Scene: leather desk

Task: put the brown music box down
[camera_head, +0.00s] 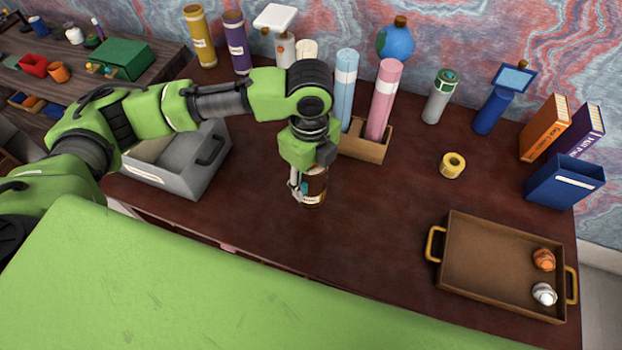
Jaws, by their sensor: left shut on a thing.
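My left gripper (306,182) comes down from above near the middle of the desk. It is shut on the brown music box (317,188), a small brown cylinder with a pale label near its base. The gripper hides part of the box. The box looks upright, at or just above the dark red-brown desk (370,225). I cannot tell whether its bottom touches the surface. My right gripper is not in view.
A wooden holder (362,148) with blue and pink tubes stands close behind. A grey bin (175,172) is at left. A brown tray (480,265) with two small items is at right, and a yellow tape roll (453,165) lies behind it. The desk between box and tray is clear.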

